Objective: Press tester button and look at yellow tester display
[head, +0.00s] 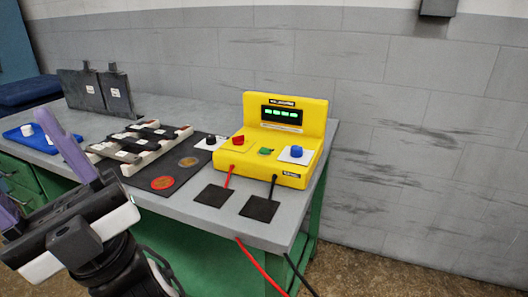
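The yellow tester (318,115) stands near the right end of the workbench, against the grey wall. Its dark display (281,114) faces the room and shows small green characters, too small to read. A green button (265,151) sits on its lower front deck, between a red knob (238,140) and a blue knob (297,151). My gripper (35,168) is at the lower left, in front of the bench and well apart from the tester. Its two purple fingers are spread apart with nothing seen between them.
Red and black leads run from the tester to two black pads (214,195) and over the bench edge. A dark mat (188,175) with round red and brown marks, a rack of dark plates (137,140), a blue tray (35,142) and upright dark panels (82,90) occupy the bench's left side.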

